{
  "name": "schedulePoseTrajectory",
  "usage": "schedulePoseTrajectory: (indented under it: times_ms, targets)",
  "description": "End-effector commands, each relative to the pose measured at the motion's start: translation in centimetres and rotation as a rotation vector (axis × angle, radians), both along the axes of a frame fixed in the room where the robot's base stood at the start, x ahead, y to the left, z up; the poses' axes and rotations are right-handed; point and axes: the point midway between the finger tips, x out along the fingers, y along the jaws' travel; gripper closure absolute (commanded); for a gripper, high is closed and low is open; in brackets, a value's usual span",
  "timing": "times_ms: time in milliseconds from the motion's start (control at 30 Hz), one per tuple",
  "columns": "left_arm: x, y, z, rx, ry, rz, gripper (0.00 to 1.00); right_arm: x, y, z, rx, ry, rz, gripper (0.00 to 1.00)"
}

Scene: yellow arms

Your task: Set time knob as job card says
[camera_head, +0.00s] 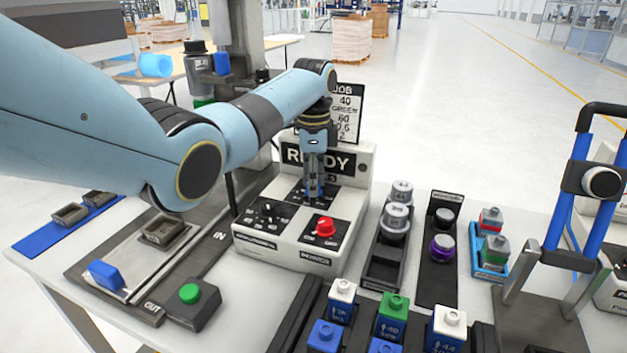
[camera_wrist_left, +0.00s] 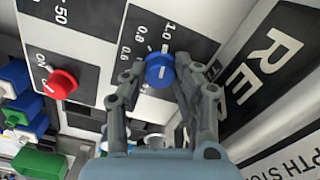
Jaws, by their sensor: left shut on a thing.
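The blue knob (camera_wrist_left: 159,68) sits on a dark dial panel with marks 0.6, 0.8 and 1.0 beside it in the left wrist view. My left gripper (camera_wrist_left: 152,82) is shut on this knob, one finger on each side; it also shows in the head view (camera_head: 314,195), reaching down onto the control box (camera_head: 290,250). The knob has a short white line, but the setting it points to is unclear. The job card (camera_head: 346,108) stands behind the box and reads 40, GREEN, 60, 0.6, 2. My right gripper is not in view.
A red knob (camera_head: 325,227) and a black knob (camera_head: 268,212) are close by on the same box. The READY sign (camera_head: 318,160) rises behind the gripper. A green button (camera_head: 189,293) is at front left. Capped blocks and grey weights stand to the right.

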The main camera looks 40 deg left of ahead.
Motion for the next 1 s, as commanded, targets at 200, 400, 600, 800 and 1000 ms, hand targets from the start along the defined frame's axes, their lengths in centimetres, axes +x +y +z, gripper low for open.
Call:
schedulePoseTrajectory:
  times_ms: [200, 400, 600, 800, 1000]
  targets:
    - [0.0, 0.0, 0.0, -0.001, 0.001, 0.002, 1.0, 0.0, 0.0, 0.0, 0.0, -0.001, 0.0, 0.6]
    - [0.0, 0.0, 0.1, 0.0, 0.002, 0.035, 1.0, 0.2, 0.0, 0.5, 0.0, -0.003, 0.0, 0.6]
    - [0.0, 0.0, 0.3, -0.001, 0.003, 0.139, 1.0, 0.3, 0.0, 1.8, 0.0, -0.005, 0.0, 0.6]
    - [0.0, 0.0, 0.4, -0.001, 0.002, 0.307, 1.0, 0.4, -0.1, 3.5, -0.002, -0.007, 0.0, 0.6]
    - [0.0, 0.0, 0.4, 0.0, 0.002, 0.498, 1.0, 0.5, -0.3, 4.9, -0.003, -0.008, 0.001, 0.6]
